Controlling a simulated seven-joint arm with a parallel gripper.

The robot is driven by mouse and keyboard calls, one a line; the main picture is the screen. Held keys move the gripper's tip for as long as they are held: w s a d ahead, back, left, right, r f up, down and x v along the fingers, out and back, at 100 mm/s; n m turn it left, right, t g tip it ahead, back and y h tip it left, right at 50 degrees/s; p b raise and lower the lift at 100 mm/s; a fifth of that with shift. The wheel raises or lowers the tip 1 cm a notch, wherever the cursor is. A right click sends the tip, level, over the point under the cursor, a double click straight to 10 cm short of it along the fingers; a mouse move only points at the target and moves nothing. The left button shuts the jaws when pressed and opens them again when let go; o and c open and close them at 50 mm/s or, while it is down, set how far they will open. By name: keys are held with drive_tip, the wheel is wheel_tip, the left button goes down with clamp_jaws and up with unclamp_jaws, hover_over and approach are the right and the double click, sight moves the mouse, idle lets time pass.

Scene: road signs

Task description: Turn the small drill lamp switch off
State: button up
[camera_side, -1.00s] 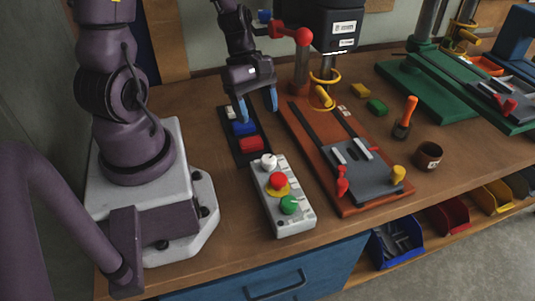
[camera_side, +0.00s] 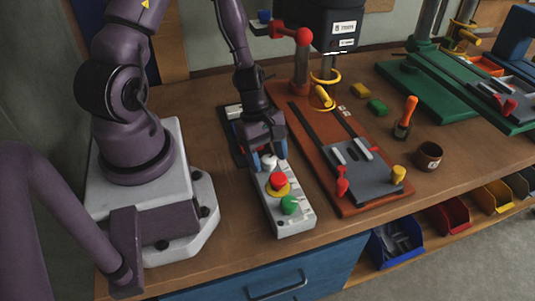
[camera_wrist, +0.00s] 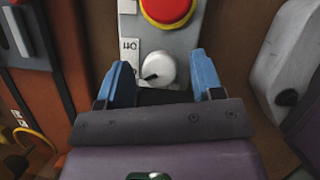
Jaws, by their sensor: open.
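A grey control box (camera_side: 288,215) lies on the bench with a white knob (camera_side: 270,162), a red button (camera_side: 279,181) on a yellow ring and a green button (camera_side: 290,205). My gripper (camera_side: 269,160) points down over the knob end of the box. In the wrist view the white knob (camera_wrist: 158,68) sits between my two blue, spread fingertips (camera_wrist: 162,76), with a gap on each side. A dark pointer mark faces the knob's lower left. A small white label (camera_wrist: 128,48) stands beside it; its lettering is hard to read. The gripper holds nothing.
An orange-based drill press (camera_side: 314,170) stands just right of the box. Bench front is clear.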

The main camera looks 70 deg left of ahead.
drive_tip(key=c, duration=0.9)
drive_tip(key=shift+m, duration=0.3)
drive_tip(key=m+g, duration=0.2)
drive_tip(key=m, duration=0.3)
drive_tip(key=shift+w, duration=0.15)
drive_tip(key=m+g, duration=0.1)
drive_tip(key=m, duration=0.2)
drive_tip(key=m+g+y, duration=0.1)
drive_tip(key=m, duration=0.2)
drive_tip(key=shift+w, duration=0.1)
drive_tip(key=shift+m+g, duration=0.3)
